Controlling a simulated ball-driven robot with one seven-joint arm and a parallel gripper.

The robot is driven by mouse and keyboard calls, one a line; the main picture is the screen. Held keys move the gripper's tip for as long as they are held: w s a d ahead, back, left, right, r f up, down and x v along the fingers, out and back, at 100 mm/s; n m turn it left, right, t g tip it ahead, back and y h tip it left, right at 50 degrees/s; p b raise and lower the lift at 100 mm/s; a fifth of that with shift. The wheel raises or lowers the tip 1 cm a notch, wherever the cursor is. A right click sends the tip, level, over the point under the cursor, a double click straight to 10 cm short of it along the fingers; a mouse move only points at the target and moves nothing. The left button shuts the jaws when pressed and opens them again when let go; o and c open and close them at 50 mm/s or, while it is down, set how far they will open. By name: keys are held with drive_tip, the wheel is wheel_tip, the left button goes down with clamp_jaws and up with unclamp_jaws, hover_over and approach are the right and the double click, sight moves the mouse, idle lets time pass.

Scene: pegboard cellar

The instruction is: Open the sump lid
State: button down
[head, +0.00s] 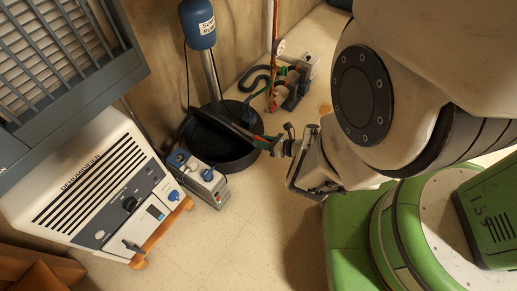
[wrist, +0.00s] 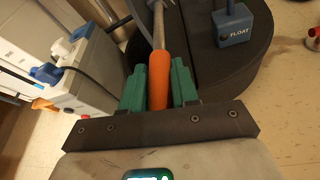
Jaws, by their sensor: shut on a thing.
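The black round sump (head: 222,160) stands on the floor below the blue sump pump (head: 200,25). A dark flat edge, perhaps its lid, slants across its top toward my gripper; I cannot tell how far the lid is raised. In the wrist view a dark round cover (wrist: 215,75) lies at the upper right with a blue FLOAT box (wrist: 230,22) on it. My gripper (wrist: 160,75) has teal fingers shut on an orange handle (wrist: 161,68) with a metal rod running away from it. In the head view my gripper (head: 272,143) is at the sump's right side.
A white dehumidifier (head: 95,185) stands at the left on an orange base. A small grey box with blue knobs (head: 200,180) sits just in front of the sump. Red pipework and a valve block (head: 292,88) stand behind it. The pale floor (head: 225,250) in front is clear.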

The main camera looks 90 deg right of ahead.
drive_tip(key=shift+s+d+r+m+t+y+b, duration=0.1)
drive_tip(key=shift+s+d+m+t+y+b, duration=0.05)
drive_tip(key=shift+s+d+m+b, duration=0.45)
drive_tip(key=shift+s+d+f+m+t+y+b, duration=0.1)
drive_tip(key=shift+s+d+m+t+y+b, duration=0.25)
drive_tip(key=shift+d, duration=0.5)
drive_tip(key=shift+s+d+r+m+b, duration=0.1)
drive_tip(key=shift+s+d+m+b, duration=0.2)
drive_tip(key=shift+d+b, duration=0.4)
drive_tip(key=c, duration=0.9)
unclamp_jaws()
drive_tip(key=shift+s+a, duration=0.1)
drive_tip(key=shift+s, duration=0.05)
drive_tip(key=p+v, duration=0.2)
drive_tip(key=v, duration=0.8)
drive_tip(key=shift+s+a+r, duration=0.1)
drive_tip(key=shift+s+a, duration=0.05)
drive_tip(key=shift+s, duration=0.1)
